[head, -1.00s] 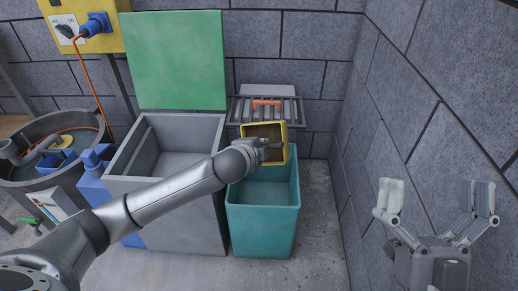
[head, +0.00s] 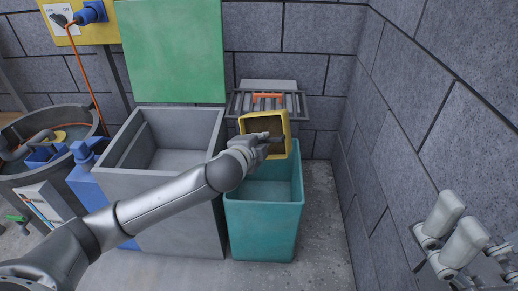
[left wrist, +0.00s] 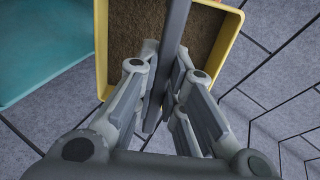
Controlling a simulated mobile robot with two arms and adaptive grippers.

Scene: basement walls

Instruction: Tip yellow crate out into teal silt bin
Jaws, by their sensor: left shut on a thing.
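The yellow crate (head: 286,137) is at the back of the teal silt bin (head: 263,215), over its rear rim, with its open side turned toward the head camera. Brown silt (left wrist: 128,28) shows inside the crate's yellow rim (left wrist: 102,60) in the left wrist view. My left gripper (head: 262,145) is shut on the crate's dark grey bar (left wrist: 172,30), which crosses its opening between the fingers. The teal bin's visible interior looks empty; its back part is hidden by the crate and gripper. My right gripper (head: 462,240) is partly cut off at the lower right, away from the bin.
A grey bin (head: 165,190) with a raised green lid (head: 172,50) stands left of the teal bin. A slatted rack (head: 295,104) with an orange item (head: 266,98) is behind the crate. A block wall (head: 420,130) closes the right side. Some bare floor (head: 322,210) lies between.

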